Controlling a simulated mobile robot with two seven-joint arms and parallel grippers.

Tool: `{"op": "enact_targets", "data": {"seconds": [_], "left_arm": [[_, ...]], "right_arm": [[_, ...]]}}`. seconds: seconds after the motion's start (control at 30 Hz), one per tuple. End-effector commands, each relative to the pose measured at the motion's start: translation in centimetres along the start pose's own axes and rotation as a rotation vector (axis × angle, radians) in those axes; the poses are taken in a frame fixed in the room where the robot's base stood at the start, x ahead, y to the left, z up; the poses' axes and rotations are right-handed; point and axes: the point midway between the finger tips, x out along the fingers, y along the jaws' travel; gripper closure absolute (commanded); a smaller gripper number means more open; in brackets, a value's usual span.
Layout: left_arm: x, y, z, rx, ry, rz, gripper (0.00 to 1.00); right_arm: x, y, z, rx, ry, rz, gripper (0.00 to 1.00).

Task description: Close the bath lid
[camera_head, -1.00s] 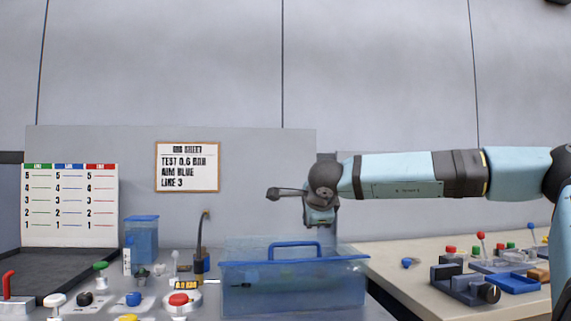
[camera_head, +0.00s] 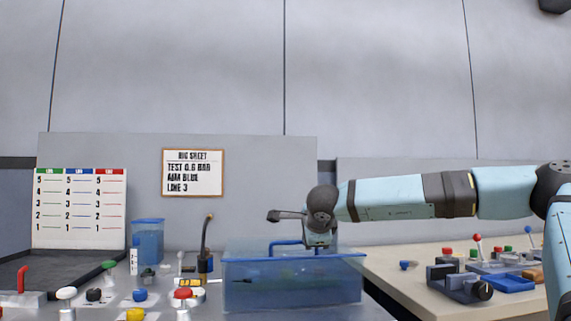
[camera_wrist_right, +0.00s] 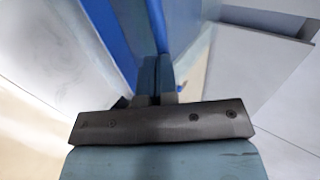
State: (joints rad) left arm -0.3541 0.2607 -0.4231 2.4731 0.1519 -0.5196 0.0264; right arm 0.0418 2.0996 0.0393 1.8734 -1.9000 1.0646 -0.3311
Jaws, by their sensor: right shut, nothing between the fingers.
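The bath (camera_head: 292,287) is a translucent blue box at the front centre of the head view. Its translucent top carries a blue bar handle (camera_head: 285,243); I cannot tell exactly how far the lid is tilted. My right gripper (camera_head: 318,243) points down at the right end of this handle and hides part of it. The right wrist view shows the fingers (camera_wrist_right: 155,82) together, with nothing held, close beside a blue bar or edge (camera_wrist_right: 113,35) and bluish panels. Whether they touch it is unclear. My left gripper is not in view.
Left of the bath are a bent nozzle (camera_head: 207,245), a red button (camera_head: 183,297), several knobs and a small blue container (camera_head: 148,240). A beige table (camera_head: 405,285) with controls lies right. A sign (camera_head: 193,173) hangs behind.

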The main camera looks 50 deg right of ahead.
Motion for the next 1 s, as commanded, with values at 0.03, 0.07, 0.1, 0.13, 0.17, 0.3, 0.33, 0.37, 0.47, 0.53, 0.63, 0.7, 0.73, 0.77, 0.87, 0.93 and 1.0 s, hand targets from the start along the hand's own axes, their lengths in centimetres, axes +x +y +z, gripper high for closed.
{"op": "enact_targets", "data": {"seconds": [0.03, 0.07, 0.1, 0.13, 0.17, 0.3, 0.33, 0.37, 0.47, 0.53, 0.63, 0.7, 0.73, 0.77, 0.87, 0.93, 1.0], "left_arm": [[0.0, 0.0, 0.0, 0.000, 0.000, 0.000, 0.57], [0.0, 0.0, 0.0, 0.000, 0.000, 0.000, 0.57], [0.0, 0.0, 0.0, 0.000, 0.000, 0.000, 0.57], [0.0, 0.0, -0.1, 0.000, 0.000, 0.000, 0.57], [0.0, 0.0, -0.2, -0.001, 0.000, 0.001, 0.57], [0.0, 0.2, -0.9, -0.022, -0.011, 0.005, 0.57], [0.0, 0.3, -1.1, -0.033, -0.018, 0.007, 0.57], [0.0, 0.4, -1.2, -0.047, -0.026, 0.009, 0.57], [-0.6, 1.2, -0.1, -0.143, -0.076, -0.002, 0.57], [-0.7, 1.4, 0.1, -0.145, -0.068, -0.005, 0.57], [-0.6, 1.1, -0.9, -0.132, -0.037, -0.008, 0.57], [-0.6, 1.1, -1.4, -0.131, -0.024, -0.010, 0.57], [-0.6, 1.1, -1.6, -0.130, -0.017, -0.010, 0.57], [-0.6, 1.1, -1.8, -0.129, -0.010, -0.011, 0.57], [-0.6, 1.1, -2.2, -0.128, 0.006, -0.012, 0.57], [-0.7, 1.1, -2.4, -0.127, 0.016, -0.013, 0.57], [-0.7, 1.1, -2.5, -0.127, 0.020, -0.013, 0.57]], "right_arm": [[0.0, 0.0, 0.0, 0.000, 0.000, 0.001, 1.00], [0.0, 0.0, 0.0, 0.000, 0.000, 0.001, 1.00], [0.0, 0.0, 0.0, 0.000, 0.000, 0.001, 1.00], [0.0, -0.1, 0.0, 0.000, 0.000, 0.000, 1.00], [-0.1, -0.2, -0.1, 0.000, 0.000, 0.000, 1.00], [-1.1, -1.5, -0.4, 0.002, 0.001, -0.002, 1.00], [-1.5, -2.0, -0.5, 0.002, 0.001, -0.002, 1.00], [-1.9, -2.5, -0.7, 0.002, 0.001, -0.003, 1.00], [-3.3, -3.5, -1.1, 0.001, -0.001, -0.002, 1.00], [-4.7, -2.3, -0.9, -0.001, -0.003, -0.002, 1.00], [-6.7, -1.2, -0.9, 0.000, -0.003, -0.003, 1.00], [-7.9, -0.5, -0.9, 0.000, -0.003, -0.003, 1.00], [-8.4, -0.2, -0.9, 0.000, -0.002, -0.003, 1.00], [-8.8, 0.1, -0.9, 0.000, -0.001, -0.002, 1.00], [-10.1, 0.8, -0.9, 0.000, -0.001, -0.002, 1.00], [-10.7, 1.2, -0.9, 0.001, 0.000, -0.002, 1.00], [-11.0, 1.4, -0.9, 0.001, 0.001, -0.001, 1.00]]}}
